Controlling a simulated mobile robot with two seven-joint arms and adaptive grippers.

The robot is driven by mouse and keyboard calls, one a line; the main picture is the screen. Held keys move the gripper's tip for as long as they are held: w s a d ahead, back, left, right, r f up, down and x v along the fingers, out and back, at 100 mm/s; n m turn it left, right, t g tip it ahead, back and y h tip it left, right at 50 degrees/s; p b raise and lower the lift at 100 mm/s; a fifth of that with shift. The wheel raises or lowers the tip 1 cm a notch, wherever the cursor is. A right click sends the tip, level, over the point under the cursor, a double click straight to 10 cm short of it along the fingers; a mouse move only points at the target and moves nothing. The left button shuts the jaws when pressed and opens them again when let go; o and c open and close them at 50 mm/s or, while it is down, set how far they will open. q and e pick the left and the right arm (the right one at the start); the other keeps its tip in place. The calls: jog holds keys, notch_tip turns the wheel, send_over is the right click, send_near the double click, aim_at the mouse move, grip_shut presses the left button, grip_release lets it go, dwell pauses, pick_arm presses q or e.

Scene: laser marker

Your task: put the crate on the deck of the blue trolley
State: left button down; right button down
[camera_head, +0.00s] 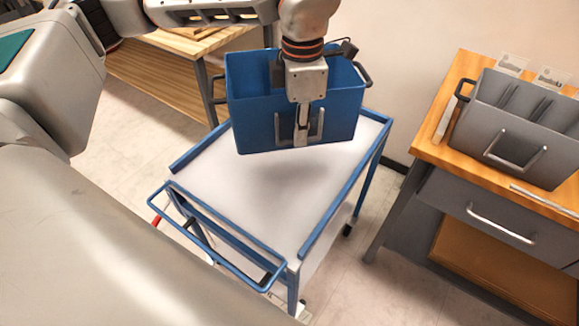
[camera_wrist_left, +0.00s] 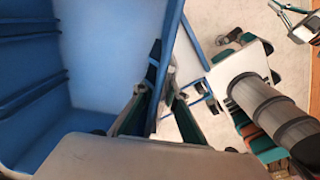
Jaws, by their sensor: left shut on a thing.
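The blue crate (camera_head: 252,122) hangs upright, slightly tilted in the picture, over the far part of the blue trolley's pale deck (camera_head: 245,212). A soft shadow lies on the deck below the crate, and the crate looks raised clear of it. My left gripper (camera_head: 302,122) comes down from above and is shut on the crate's near wall, by its front handle. In the left wrist view the fingers (camera_wrist_left: 163,88) pinch the wall, with the crate's empty-looking inside (camera_wrist_left: 105,45) to the left. My right gripper is not in view.
The deck has raised blue side rails (camera_head: 335,208) and a push handle (camera_head: 215,262) at the near end. A grey crate (camera_head: 520,128) stands on a wood-topped cabinet (camera_head: 437,152) at the right. A wooden bench (camera_head: 155,80) is behind left. The deck's near part is bare.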

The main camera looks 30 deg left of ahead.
pick_arm(q)
notch_tip(320, 180, down, 18)
jog(key=shift+r+b, duration=0.1)
jog(key=shift+b, duration=0.9)
jog(key=shift+f, duration=0.25)
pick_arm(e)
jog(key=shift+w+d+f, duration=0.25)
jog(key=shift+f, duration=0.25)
pick_arm(q)
jog(key=shift+f, duration=0.1)
jog(key=c, duration=2.1)
grip_release()
jog(key=shift+o, duration=0.3)
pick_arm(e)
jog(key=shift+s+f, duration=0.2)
